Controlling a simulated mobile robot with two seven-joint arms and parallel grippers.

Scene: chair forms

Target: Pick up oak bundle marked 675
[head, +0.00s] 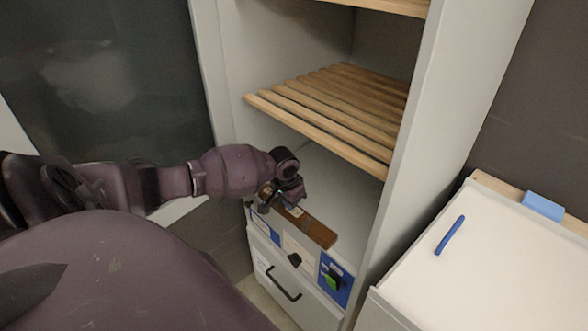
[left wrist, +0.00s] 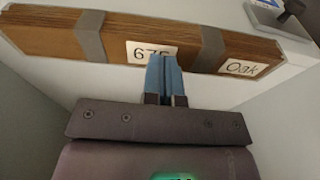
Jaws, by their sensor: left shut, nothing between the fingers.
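The oak bundle (head: 312,231) is a long brown stack of thin strips. It lies on the bottom shelf of the white cabinet near its front edge. In the left wrist view the bundle (left wrist: 55,35) has grey bands, a white label partly hidden that reads like 675, and a label reading Oak. My left gripper (head: 283,203) is over the bundle's left part in the head view. In the left wrist view its blue fingers (left wrist: 164,63) are shut together and empty, their tips overlapping the number label. I cannot tell if they touch it. My right gripper is not in view.
A slatted wooden shelf (head: 330,110) sits above the bundle, inside the cabinet's walls. Below are a control panel with a green switch (head: 333,283), a black knob (head: 294,260) and a drawer handle (head: 284,284). A white surface with a blue marker (head: 450,235) stands at right.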

